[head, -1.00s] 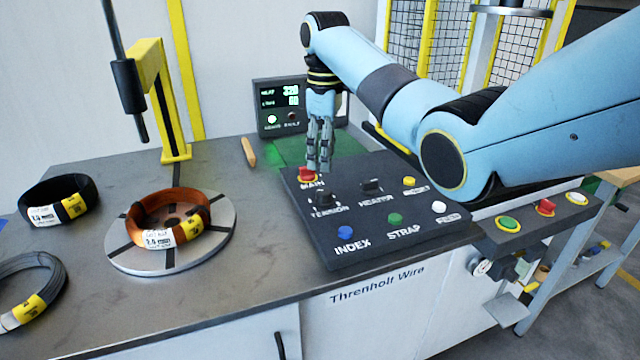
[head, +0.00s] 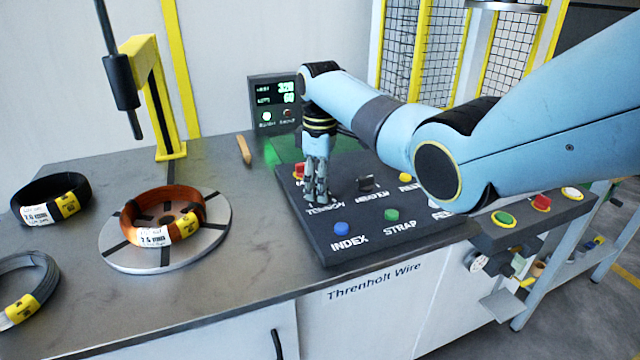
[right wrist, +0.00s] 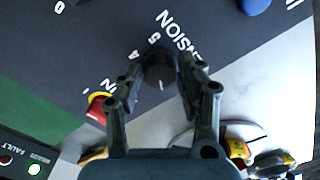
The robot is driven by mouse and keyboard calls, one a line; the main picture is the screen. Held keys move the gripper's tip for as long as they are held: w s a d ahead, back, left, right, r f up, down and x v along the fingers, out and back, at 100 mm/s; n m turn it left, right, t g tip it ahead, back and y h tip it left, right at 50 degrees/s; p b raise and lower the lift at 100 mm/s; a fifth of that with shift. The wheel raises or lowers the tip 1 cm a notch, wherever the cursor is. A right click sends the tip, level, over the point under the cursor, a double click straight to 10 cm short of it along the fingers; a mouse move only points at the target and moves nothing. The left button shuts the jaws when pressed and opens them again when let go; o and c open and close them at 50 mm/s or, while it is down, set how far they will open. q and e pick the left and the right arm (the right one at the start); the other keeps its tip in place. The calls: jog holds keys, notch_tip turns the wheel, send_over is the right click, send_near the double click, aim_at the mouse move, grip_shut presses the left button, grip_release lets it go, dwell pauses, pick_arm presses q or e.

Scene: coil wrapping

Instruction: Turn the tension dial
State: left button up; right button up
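The tension dial (right wrist: 160,72) is a round black knob with a pale mark, beside the word TENSION and printed numbers, in the right wrist view. In the head view it is mostly hidden by my right gripper (head: 317,197), which points down over the TENSION label. In the right wrist view my right gripper's (right wrist: 160,62) fingers stand apart, one on each side of the dial. A narrow gap seems to show beside the knob; firm contact is not visible. The dial sits on the dark control panel (head: 312,228). My left gripper is not in view.
A red MAIN button (right wrist: 97,106) is close to one finger. The HEATER switch (head: 367,184), blue INDEX button (head: 341,229) and green STRAP button (head: 391,215) are nearby. A lit display (head: 272,102) stands behind. An orange coil (head: 130,222) lies on the round plate at left.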

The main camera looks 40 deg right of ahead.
jog(key=c, duration=0.7)
jog(key=shift+o, duration=0.2)
